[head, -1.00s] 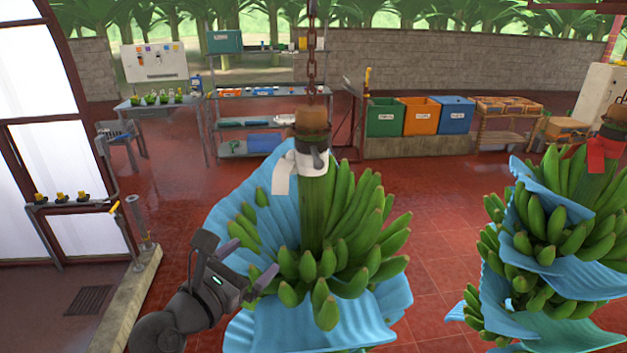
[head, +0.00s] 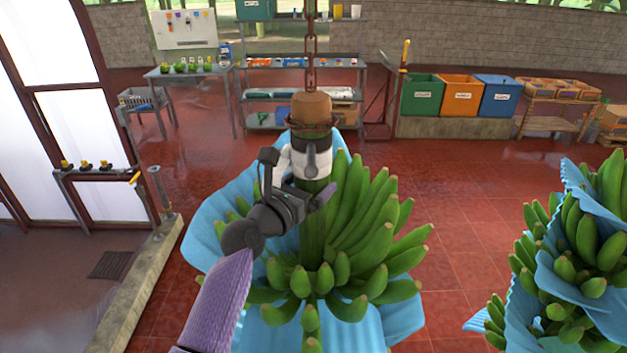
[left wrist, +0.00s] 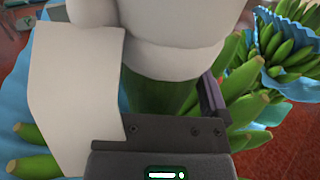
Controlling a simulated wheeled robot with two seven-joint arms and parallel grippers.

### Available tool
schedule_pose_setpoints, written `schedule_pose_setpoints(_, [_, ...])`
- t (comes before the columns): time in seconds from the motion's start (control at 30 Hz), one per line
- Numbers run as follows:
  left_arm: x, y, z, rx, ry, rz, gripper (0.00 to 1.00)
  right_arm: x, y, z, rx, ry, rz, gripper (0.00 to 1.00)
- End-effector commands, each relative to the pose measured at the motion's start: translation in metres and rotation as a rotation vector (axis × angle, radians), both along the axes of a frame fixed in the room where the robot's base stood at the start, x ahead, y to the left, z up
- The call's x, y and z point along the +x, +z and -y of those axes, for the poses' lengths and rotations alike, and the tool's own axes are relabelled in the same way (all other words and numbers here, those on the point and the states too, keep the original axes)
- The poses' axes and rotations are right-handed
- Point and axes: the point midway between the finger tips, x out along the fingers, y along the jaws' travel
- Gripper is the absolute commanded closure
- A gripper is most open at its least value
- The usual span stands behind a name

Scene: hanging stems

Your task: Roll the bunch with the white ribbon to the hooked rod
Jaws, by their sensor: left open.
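The bunch with the white ribbon (head: 375,225) hangs from a chain (head: 310,60), partly wrapped in a blue sheet. Its white ribbon (head: 318,161) is tied around the stem top, below a brown cap. In the left wrist view the ribbon (left wrist: 75,85) and its loose tail fill the upper left. My left gripper (head: 297,182) is open at the stem just below the ribbon; one finger shows right of the stem in the wrist view. I cannot tell contact. A yellow-topped upright rod (head: 404,58) stands beside the shelf; no hook is clear on it. My right gripper is not in view.
Another bunch (head: 585,235) in blue sheet hangs at the right. A low concrete kerb (head: 150,280) with a post runs at the left. A shelf (head: 300,90) and coloured bins (head: 460,95) stand at the back. Red floor (head: 460,200) is open between the bunches.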

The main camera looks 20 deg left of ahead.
Motion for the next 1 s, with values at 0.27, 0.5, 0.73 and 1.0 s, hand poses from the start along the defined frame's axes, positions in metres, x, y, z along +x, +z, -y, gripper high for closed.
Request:
schedule_pose_setpoints(0.27, [0.0117,-0.0002,0.0037,0.001,0.001,-0.001,0.0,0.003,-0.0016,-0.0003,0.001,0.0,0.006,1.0])
schedule_pose_setpoints(0.5, [0.0115,0.0,0.0036,0.001,0.001,0.0,0.21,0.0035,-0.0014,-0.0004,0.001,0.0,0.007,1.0])
schedule_pose_setpoints(0.73, [0.0114,0.0,0.0035,0.001,0.001,0.0,0.7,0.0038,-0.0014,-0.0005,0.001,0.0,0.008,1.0])
schedule_pose_setpoints(1.0, [0.0113,0.0,0.0034,0.001,0.001,0.0,1.0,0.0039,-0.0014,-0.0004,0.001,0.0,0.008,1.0])
